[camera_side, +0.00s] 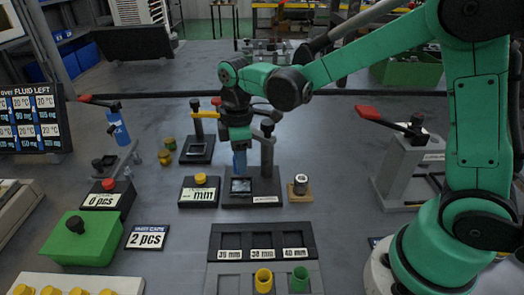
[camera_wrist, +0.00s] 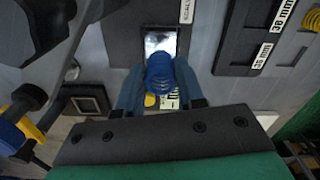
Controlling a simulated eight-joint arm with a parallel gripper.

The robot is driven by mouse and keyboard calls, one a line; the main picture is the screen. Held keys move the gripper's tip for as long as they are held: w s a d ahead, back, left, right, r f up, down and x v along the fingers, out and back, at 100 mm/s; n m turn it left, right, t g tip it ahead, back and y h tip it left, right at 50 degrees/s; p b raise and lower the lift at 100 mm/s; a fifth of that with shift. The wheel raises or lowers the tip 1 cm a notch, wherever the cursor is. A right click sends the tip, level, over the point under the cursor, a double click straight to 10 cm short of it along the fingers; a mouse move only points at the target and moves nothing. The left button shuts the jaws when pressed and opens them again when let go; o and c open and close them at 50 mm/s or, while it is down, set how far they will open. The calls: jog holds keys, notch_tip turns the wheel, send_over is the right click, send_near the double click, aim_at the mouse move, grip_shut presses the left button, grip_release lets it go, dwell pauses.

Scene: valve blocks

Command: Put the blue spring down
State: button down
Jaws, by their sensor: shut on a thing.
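The blue spring (camera_wrist: 160,74) is upright in the wrist view, between the two fingers of my gripper (camera_wrist: 160,92), which is shut on it. Below and beyond it is a black station with a shiny square plate (camera_wrist: 160,40). In the side view my gripper (camera_side: 239,160) points down over that station's plate (camera_side: 241,186). The spring is hard to tell from the bluish fingers there. A small gap seems to lie between fingers and plate, but I cannot tell whether the spring touches it.
A metal cylinder on a wooden block (camera_side: 300,186) is right of the station. A yellow-button mm display (camera_side: 200,191) is left. Posts stand close behind.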

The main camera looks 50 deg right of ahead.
jog(key=shift+f, duration=1.9)
jog(key=shift+f, duration=0.1)
jog(key=c, duration=0.5)
grip_release()
jog(key=shift+c, duration=0.2)
